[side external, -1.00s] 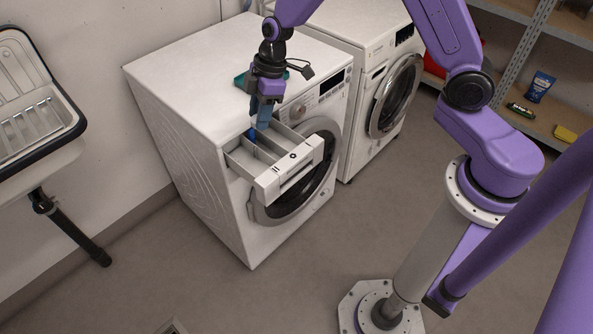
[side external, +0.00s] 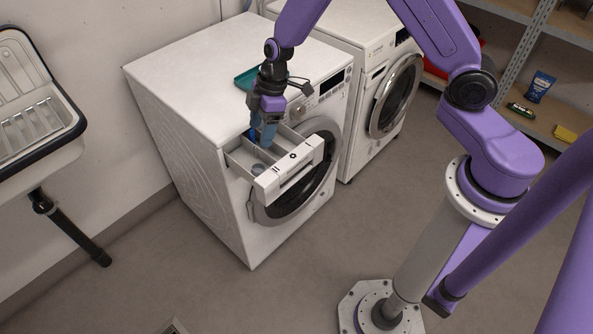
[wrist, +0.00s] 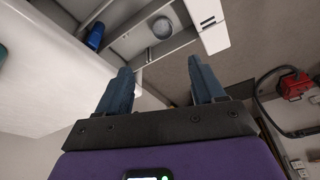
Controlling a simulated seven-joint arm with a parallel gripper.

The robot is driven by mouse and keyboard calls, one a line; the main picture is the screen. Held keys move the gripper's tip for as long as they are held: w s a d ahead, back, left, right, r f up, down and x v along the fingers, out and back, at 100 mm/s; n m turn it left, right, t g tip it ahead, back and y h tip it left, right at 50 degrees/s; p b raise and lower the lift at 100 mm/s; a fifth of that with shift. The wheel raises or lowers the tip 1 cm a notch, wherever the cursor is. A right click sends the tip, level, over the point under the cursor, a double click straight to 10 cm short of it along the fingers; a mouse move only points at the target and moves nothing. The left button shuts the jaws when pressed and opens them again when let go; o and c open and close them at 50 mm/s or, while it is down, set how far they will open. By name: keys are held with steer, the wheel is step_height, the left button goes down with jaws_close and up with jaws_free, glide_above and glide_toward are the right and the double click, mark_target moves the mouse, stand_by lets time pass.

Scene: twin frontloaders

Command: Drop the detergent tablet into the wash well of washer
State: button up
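The washer (side external: 185,85) on the left has its detergent drawer (side external: 297,172) pulled out. A round, pale grey tablet (side external: 258,168) lies in the drawer's left-hand compartment, close to the front panel. The tablet (wrist: 163,27) also shows in the wrist view, beyond my fingertips and between the drawer walls. My gripper (side external: 263,136) is just above the drawer, with its blue-grey fingers apart. In the wrist view my gripper (wrist: 160,68) is open, with nothing between the fingers. My gripper hides part of the drawer's rear in the side view.
A blue insert (wrist: 95,36) sits at the drawer's rear. A green tray (side external: 247,78) lies on the washer top. Shelves (side external: 548,115) stand at the far right, and a sink (side external: 75,125) at the left.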

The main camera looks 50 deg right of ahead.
steer(key=shift+r, duration=0.15)
steer(key=v, duration=1.7)
steer(key=shift+r, duration=0.15)
steer(key=s+d+h, duration=0.1)
steer(key=s, duration=1.4)
steer(key=s+d+g+h, duration=0.1)
steer(key=s+d, duration=0.1)
steer(key=s, duration=1.2)
steer(key=shift+s+d+f+m+h, duration=0.25)
steer(key=shift+s+f+m+h, duration=0.05)
steer(key=shift+s+f+m, duration=0.1)
